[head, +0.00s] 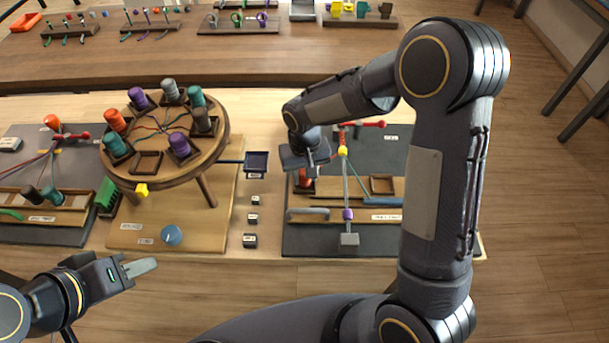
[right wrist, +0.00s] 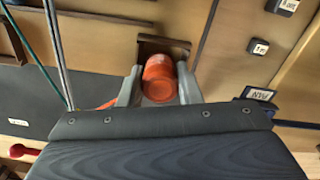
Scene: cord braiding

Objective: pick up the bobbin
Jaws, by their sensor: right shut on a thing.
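An orange-red bobbin (right wrist: 159,78) sits between the two grey fingers of my right gripper (right wrist: 158,88), which is shut on it. In the head view the bobbin (head: 305,179) shows just below my right gripper (head: 311,166), over the right-hand work board; the hand hides part of it. In the right wrist view a brown holder (right wrist: 163,46) lies right behind the bobbin; I cannot tell whether the bobbin touches it. My left gripper (head: 138,268) is away at the lower left, empty, near the table's front edge; its finger gap is unclear.
A round braiding stand (head: 165,160) with several coloured bobbins stands left of my right arm. A stand with a yellow-and-red post and hanging cords (head: 345,190) is close right of the right gripper. Small labelled blocks (head: 250,240) lie between the boards.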

